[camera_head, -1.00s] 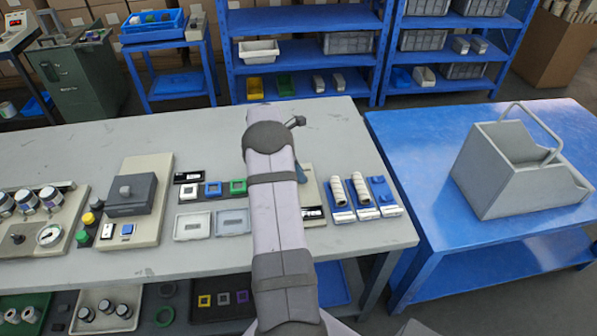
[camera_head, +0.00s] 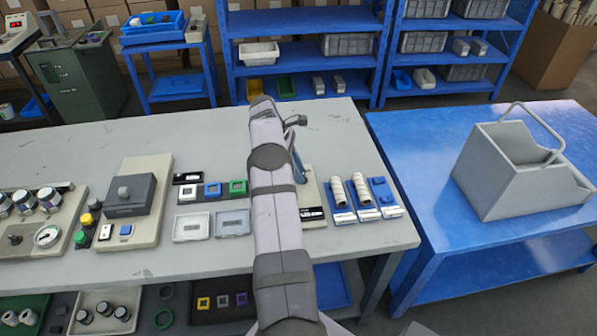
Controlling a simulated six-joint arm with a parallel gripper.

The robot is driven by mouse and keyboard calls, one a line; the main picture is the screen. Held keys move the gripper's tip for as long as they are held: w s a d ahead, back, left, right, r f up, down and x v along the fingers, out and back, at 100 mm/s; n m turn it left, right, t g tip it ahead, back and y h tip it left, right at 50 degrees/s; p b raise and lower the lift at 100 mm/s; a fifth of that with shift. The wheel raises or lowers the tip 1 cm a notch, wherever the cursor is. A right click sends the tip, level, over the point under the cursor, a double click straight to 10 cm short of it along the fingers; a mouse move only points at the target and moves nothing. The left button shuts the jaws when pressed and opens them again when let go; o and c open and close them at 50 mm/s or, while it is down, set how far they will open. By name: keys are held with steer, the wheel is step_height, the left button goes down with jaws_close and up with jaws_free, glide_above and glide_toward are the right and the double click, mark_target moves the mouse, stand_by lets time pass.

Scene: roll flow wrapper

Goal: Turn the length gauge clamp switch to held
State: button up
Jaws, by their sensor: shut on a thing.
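A beige board (camera_head: 313,188) lies on the grey bench, partly behind my arm. It has a black label (camera_head: 312,213) with white text at its front edge, too small to read now. A narrow dark blue piece (camera_head: 298,165) shows beside my arm above this board; I cannot tell whether it is part of the clamp or of my wrist. The clamp switch itself cannot be made out. My gripper is hidden behind my arm, so its fingers and anything between them do not show.
White rolls on blue holders (camera_head: 338,193) stand close to the right of the board. Two shallow trays (camera_head: 233,222) and small coloured frames (camera_head: 213,189) lie to the left. A blue table (camera_head: 430,190) with a grey handled bin (camera_head: 510,175) stands at the right.

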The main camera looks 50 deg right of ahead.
steer(key=o, duration=1)
steer(key=shift+o, duration=0.2)
steer(key=b+v, duration=0.1)
steer(key=v, duration=0.4)
steer(key=shift+w+r, duration=0.1)
steer(key=shift+r, duration=0.1)
steer(key=shift+p+v, duration=0.3)
steer(key=shift+v, duration=0.65)
